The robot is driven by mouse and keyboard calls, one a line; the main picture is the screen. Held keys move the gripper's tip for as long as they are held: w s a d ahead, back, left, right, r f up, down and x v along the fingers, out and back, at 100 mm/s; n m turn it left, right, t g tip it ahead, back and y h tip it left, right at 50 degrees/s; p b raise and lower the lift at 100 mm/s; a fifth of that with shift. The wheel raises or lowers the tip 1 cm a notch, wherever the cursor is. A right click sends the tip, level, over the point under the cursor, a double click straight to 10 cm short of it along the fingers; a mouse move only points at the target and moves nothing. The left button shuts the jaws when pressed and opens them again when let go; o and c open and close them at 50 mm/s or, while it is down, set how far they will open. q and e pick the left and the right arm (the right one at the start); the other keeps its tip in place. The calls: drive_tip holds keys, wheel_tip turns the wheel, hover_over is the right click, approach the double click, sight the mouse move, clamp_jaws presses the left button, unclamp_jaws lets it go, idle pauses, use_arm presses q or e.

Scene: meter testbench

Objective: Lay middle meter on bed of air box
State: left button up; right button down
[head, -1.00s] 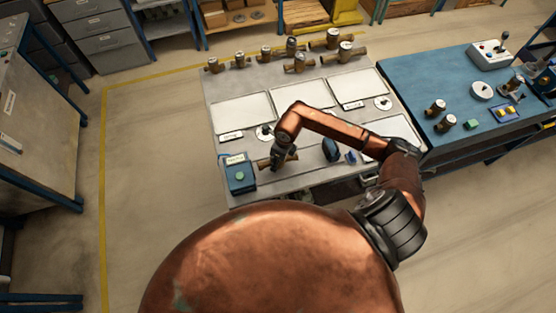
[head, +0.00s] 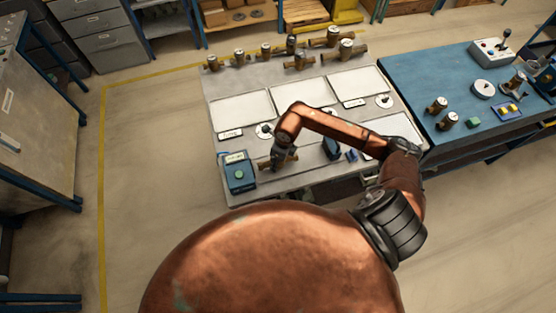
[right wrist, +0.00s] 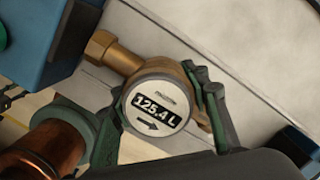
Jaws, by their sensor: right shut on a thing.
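My right gripper (head: 281,160) is shut on a brass water meter (head: 264,165) at the front left of the grey bench. In the right wrist view the meter's round white face (right wrist: 152,106) reads 125.4 L, with fingers on both sides of its body. A brass hex end (right wrist: 112,50) sticks out toward the blue box. The blue box (head: 239,178), with a green button and a label on top, is just left of the meter; its side also shows in the right wrist view (right wrist: 55,35). I cannot tell whether the meter touches the surface below. My left gripper is not in view.
Several other brass meters, one of them here (head: 298,61), stand along the back of the grey bench (head: 215,87). White panels and small round discs lie in the middle. Small dark blue parts (head: 331,148) stand right of my gripper. A blue table (head: 410,80) adjoins at right.

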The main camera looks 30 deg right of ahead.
drive_tip(key=c, duration=1)
unclamp_jaws()
drive_tip(key=shift+o, duration=0.4)
drive_tip(key=shift+f, duration=0.15)
drive_tip(key=o, duration=0.4)
drive_tip(key=shift+c, duration=0.2)
drive_tip(key=shift+r+p, duration=1.85)
drive_tip(key=shift+r, duration=1.75)
